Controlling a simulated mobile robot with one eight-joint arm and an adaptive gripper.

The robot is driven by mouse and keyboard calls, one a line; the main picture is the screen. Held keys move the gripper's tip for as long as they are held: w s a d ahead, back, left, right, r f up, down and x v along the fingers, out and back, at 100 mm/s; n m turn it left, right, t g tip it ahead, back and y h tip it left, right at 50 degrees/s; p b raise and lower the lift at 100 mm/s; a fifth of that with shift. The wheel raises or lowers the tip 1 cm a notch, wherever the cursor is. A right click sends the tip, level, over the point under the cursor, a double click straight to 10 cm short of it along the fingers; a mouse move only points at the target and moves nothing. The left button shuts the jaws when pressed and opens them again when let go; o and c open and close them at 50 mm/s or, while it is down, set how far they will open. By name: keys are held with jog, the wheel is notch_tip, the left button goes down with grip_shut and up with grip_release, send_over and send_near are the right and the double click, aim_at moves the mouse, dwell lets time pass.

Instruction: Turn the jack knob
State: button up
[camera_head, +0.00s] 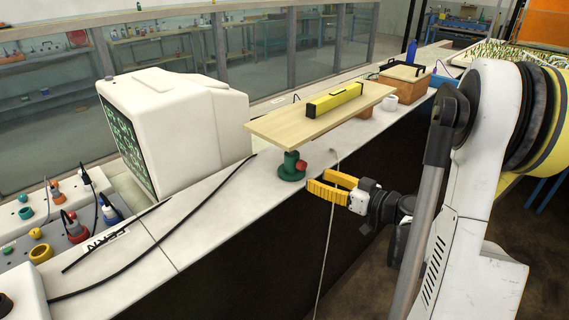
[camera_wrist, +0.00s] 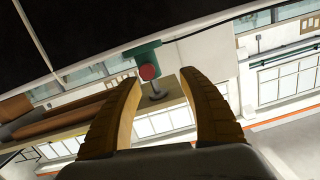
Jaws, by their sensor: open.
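The jack (camera_head: 290,166) is green and stands on the white bench top, under the near end of a wooden board (camera_head: 270,127). Its red knob (camera_head: 301,166) faces toward my gripper. My gripper (camera_head: 329,186) has yellow fingers and is open and empty, just to the right of the knob and apart from it. In the wrist view the red knob (camera_wrist: 148,72) shows beyond and between the two open fingertips (camera_wrist: 158,78), in front of the green jack body (camera_wrist: 150,57). A yellow spirit level (camera_head: 335,99) lies on the board.
A thin pale cord (camera_head: 329,235) hangs over the bench edge close to my gripper. A white monitor (camera_head: 190,125) stands left of the jack. A black cable (camera_head: 165,245) lies along the bench.

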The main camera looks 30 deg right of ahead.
aim_at(304, 167)
jog(key=shift+t, duration=0.7)
jog(key=w, duration=0.9)
jog(key=shift+a+f, duration=0.3)
jog(key=shift+a, duration=0.1)
grip_shut()
